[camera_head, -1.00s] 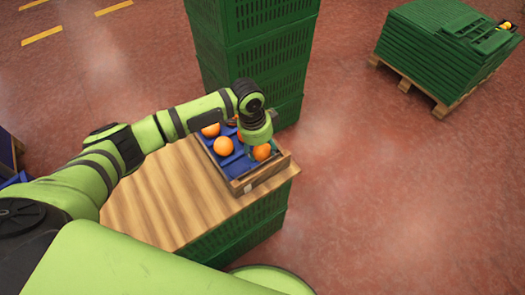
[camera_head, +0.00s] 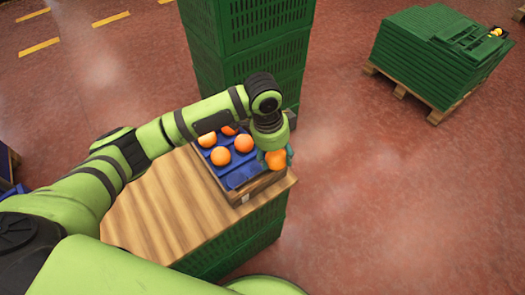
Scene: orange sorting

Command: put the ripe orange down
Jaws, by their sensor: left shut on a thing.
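My left gripper (camera_head: 277,157) is shut on an orange (camera_head: 275,160), which hangs below the wrist near the right edge of the wooden crate (camera_head: 262,186). The fingers show as teal parts beside the orange, partly hidden by the wrist. The orange appears to be above the crate's rim; its exact height is hard to tell. Several other oranges, one of them here (camera_head: 220,156), lie in the blue tray (camera_head: 238,176) inside the crate, toward its left and back. The front right part of the tray is bare. My right gripper is not in view.
The crate stands on a wooden tabletop (camera_head: 160,215) over green crates (camera_head: 235,245). A tall stack of green crates (camera_head: 245,50) rises close behind it. Another green stack (camera_head: 430,50) on a pallet stands far right. The tabletop left of the crate is clear.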

